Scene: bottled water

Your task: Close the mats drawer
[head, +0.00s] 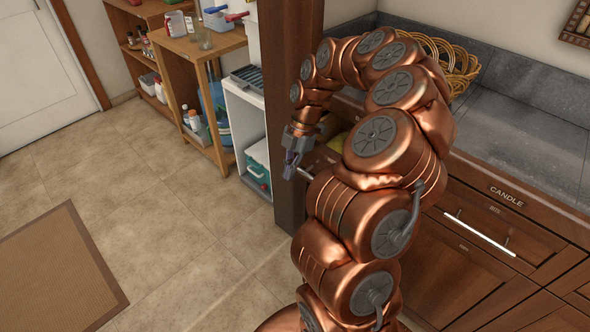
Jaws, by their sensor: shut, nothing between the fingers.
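A wooden drawer front (322,156) shows behind my wrist, left of my arm. A pale yellow-green thing (338,142) shows just behind it, so this drawer seems to stand open. A metal handle end (304,173) shows on its front. I cannot read a mats label; my arm hides most of this drawer. My gripper (290,171) points down at the handle's left end, shut and empty. I cannot tell whether it touches the handle.
A drawer labelled candle (506,196) with a bar handle is shut at the right. A wicker basket (455,62) stands on the grey counter (520,125). A dark wooden post (285,100) rises beside my gripper, with shelves beyond.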

